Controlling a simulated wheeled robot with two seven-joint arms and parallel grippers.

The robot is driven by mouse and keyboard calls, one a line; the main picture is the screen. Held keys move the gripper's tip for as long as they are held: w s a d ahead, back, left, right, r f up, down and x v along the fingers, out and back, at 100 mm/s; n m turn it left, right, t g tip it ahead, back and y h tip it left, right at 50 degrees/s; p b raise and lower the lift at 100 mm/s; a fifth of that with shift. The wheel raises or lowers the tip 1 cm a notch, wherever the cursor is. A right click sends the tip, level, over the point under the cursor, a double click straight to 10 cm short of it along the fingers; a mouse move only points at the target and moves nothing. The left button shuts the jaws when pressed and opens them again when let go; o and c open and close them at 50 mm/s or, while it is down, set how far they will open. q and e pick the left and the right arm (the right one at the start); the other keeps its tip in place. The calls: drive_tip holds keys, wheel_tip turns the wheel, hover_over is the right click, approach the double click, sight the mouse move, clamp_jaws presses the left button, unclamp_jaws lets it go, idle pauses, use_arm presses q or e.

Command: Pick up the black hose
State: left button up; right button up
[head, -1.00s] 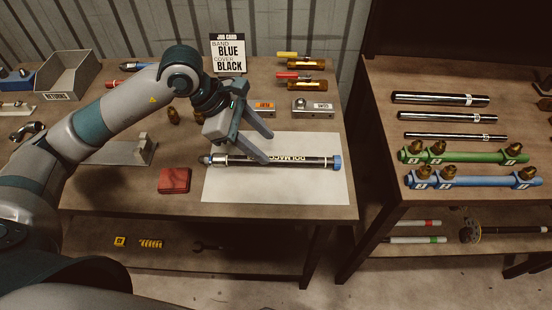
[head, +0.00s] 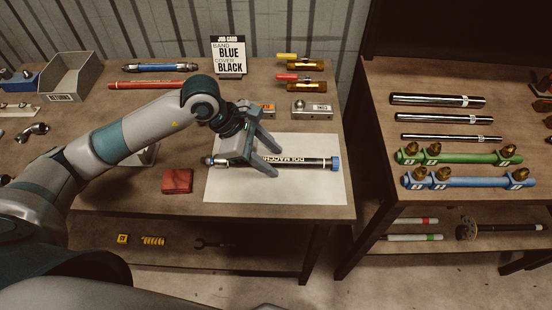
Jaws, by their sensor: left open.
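The black hose (head: 320,162) lies flat across a white sheet (head: 325,192) on the left bench. It has white lettering, a blue cap at its right end and a metal fitting at its left end. My left gripper (head: 276,160) is open over the left-middle part of the hose. One finger shows on the far side and the other on the near side. I cannot tell whether either finger touches the hose. The gripper body hides part of the hose's left half. My right gripper is not in view.
A job card (head: 229,56) reading band blue, cover black stands at the back. A red block (head: 177,181) sits left of the sheet. A grey bin (head: 72,76) stands at back left. The right bench holds metal rods (head: 437,100), a green manifold (head: 460,157) and a blue manifold (head: 470,182).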

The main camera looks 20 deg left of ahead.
use_arm(q)
drive_tip(key=shift+c, duration=0.3)
clamp_jaws()
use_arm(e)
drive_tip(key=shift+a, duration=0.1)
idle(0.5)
